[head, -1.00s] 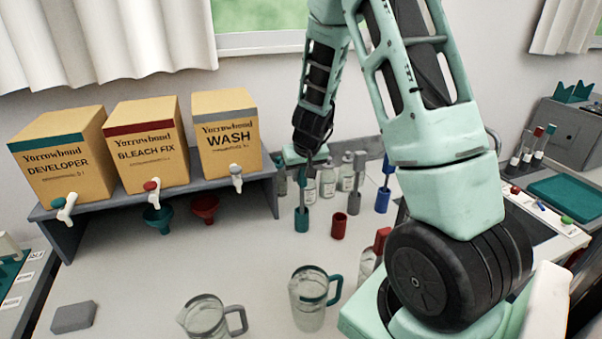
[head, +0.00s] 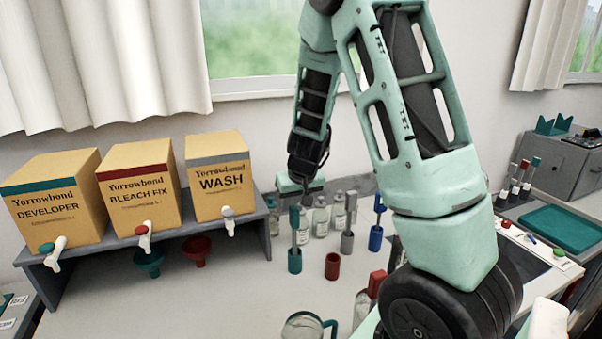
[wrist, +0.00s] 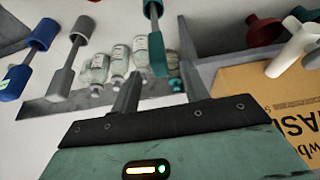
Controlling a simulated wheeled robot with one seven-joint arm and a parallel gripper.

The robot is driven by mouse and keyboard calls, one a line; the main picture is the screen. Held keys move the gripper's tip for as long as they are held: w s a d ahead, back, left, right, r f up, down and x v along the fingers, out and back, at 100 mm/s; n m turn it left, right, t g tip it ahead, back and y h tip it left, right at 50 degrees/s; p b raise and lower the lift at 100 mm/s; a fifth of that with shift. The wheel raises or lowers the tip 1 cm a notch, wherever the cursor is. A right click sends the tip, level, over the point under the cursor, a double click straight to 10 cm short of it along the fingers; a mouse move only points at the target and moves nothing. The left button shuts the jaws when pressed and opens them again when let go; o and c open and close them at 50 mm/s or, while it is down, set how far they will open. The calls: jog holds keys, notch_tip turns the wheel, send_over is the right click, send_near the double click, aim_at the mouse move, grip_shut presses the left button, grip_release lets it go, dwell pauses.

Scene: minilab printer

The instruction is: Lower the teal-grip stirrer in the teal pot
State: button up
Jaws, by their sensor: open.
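The teal pot (head: 294,262) stands upright on the counter, and the teal-grip stirrer (head: 295,218) stands upright in it with its grip above the rim. My gripper (head: 298,196) is just above and behind the grip in the head view. In the wrist view, which is upside down, the teal grip (wrist: 157,62) shows between my two spread fingers (wrist: 159,72), and the teal pot (wrist: 152,7) is cut off at the top edge. The fingers are open and hold nothing. I cannot tell whether the grip is within their reach.
A red pot (head: 332,266), a grey stirrer (head: 347,240) in its pot and a blue one (head: 376,238) stand to the right. Several glass bottles (head: 321,217) stand behind. The shelf (head: 262,225) with boxes is at left. A jug (head: 303,328) is in front.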

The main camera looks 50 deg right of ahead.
jog(key=p+v, duration=0.4)
jog(key=v, duration=0.7)
jog(key=shift+r, duration=0.3)
jog(key=shift+s, duration=0.1)
jog(key=s+a+f+n+g+y+b, duration=0.1)
jog(key=s+a+f+n+y+b, duration=0.15)
jog(key=a, duration=0.85)
jog(key=s+a+f+n+g+y+b, duration=0.1)
jog(key=a+f+n+b, duration=0.25)
jog(key=a, duration=0.75)
jog(key=s+a+f+n+g+b, duration=0.1)
jog(key=s+a+f+n+b, duration=0.1)
jog(key=s+a, duration=0.4)
jog(key=s+a+f+n+g+b, duration=0.1)
jog(key=s+a+n, duration=0.4)
jog(key=s, duration=0.6)
jog(key=a+f+h+b, duration=0.1)
jog(key=a+b, duration=0.1)
jog(key=shift+f+b, duration=0.3)
jog(key=shift+f, duration=0.05)
